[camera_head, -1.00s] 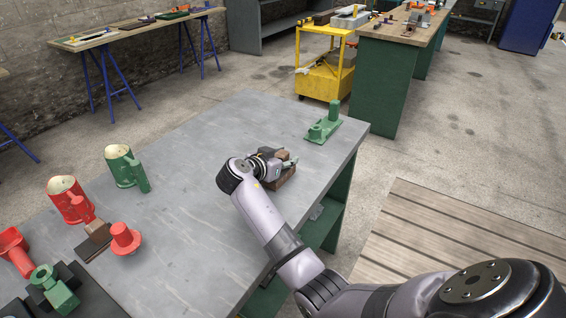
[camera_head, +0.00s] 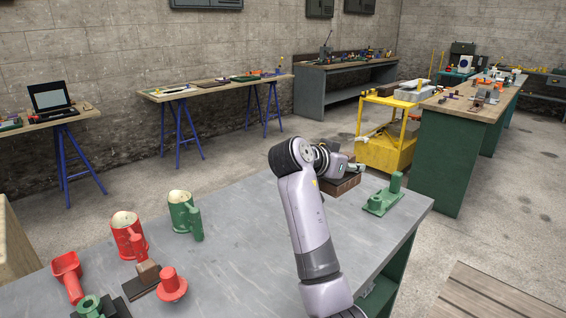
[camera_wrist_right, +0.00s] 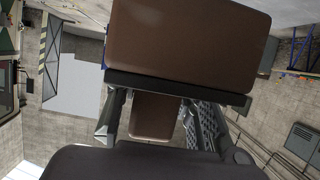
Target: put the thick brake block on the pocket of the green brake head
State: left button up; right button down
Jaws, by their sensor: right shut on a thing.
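The thick brown brake block (camera_head: 340,186) is held by my right gripper (camera_head: 352,169) near the far edge of the grey table. In the right wrist view the block (camera_wrist_right: 190,42) fills the top, with a dark plate below it and a smaller brown part (camera_wrist_right: 155,116) between the gripper's fingers. The green brake head (camera_head: 380,203), a flat base with an upright post and a low boss, stands on the table just right of the block, apart from it. Its pocket is not clear at this size. My left gripper is not in view.
On the table (camera_head: 235,262) at left stand a green cup-shaped part (camera_head: 181,212), a red one (camera_head: 127,236), a red flanged part (camera_head: 171,286) and another brown block (camera_head: 147,272). Mid-table is clear. A yellow cart (camera_head: 386,150) stands beyond.

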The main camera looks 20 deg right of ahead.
jog(key=shift+s+a+f+n+t, duration=0.1)
jog(key=shift+a+n+t, duration=0.3)
jog(key=shift+t, duration=0.1)
jog(key=s+a+f+n+t+y, duration=0.2)
jog(key=s+a+n+y, duration=0.3)
jog(key=a, duration=0.5)
jog(key=s+a+f+n+t+y, duration=0.1)
jog(key=s+a+n+t+y, duration=0.4)
jog(key=a, duration=0.6)
jog(key=n+y, duration=0.2)
jog(key=shift+s+a+f+n+t, duration=0.25)
jog(key=shift+s+f+n+t, duration=0.05)
jog(key=shift+s+f+n, duration=0.1)
jog(key=shift+w+d, duration=0.1)
